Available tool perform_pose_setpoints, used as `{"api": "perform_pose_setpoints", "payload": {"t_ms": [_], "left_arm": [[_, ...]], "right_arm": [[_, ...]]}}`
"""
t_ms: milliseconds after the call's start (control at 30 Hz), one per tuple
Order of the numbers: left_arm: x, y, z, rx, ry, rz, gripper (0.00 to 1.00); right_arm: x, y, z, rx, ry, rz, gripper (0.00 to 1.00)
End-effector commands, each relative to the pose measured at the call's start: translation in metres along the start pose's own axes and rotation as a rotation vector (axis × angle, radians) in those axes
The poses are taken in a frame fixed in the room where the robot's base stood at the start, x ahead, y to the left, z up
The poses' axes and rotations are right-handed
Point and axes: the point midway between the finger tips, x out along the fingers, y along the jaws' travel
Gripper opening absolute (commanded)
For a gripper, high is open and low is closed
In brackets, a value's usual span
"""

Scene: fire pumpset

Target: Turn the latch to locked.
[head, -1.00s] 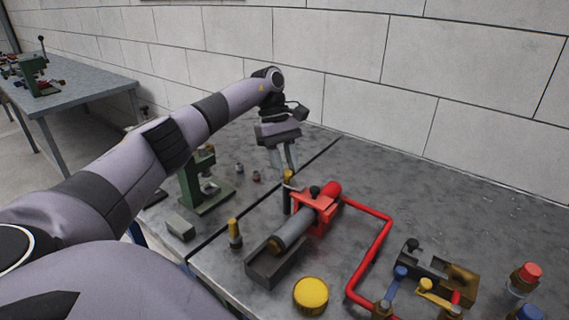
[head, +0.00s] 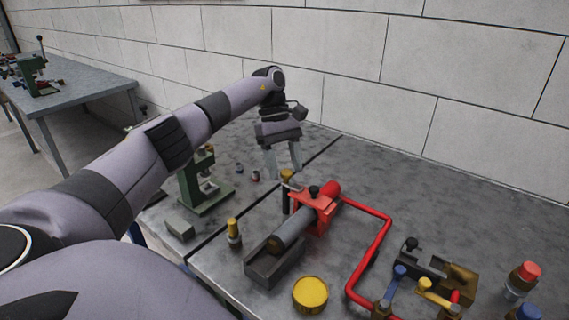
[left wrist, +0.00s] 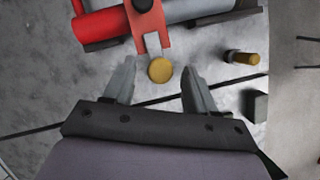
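A red bracket (head: 313,213) sits around a grey and red cylinder (head: 292,232) on the bench. In the left wrist view the bracket (left wrist: 150,27) has a forked end beside a round yellow knob (left wrist: 160,69). The knob tops a dark upright post (head: 286,195) in the head view. I cannot tell for certain which part is the latch. My left gripper (head: 283,172) points down behind the post, its fingers spread and empty. In the left wrist view its fingertips (left wrist: 158,66) lie on either side of the knob, with gaps. My right gripper is out of view.
A green press (head: 203,185) stands left of the post. A small yellow-topped post (head: 234,233), a yellow cap (head: 311,295) and a red pipe (head: 385,238) are nearer. The bench behind, by the wall, is clear.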

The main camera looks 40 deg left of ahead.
Motion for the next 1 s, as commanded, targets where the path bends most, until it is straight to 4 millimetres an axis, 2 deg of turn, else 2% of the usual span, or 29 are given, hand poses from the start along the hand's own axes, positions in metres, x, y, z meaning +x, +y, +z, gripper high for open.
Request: {"api": "perform_pose_setpoints", "payload": {"t_ms": [167,500,600,1000], "left_arm": [[-0.006,0.0,-0.001,-0.001,0.001,0.002,0.57],[-0.053,0.001,0.001,0.0,0.0,0.002,0.57],[-0.061,0.001,0.0,0.0,0.0,0.001,0.57],[-0.072,0.0,0.0,0.0,0.001,0.0,0.57]], "right_arm": [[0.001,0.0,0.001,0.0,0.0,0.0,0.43],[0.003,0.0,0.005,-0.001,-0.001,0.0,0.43],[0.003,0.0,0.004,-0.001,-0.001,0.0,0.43],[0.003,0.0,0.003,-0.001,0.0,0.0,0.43]]}}
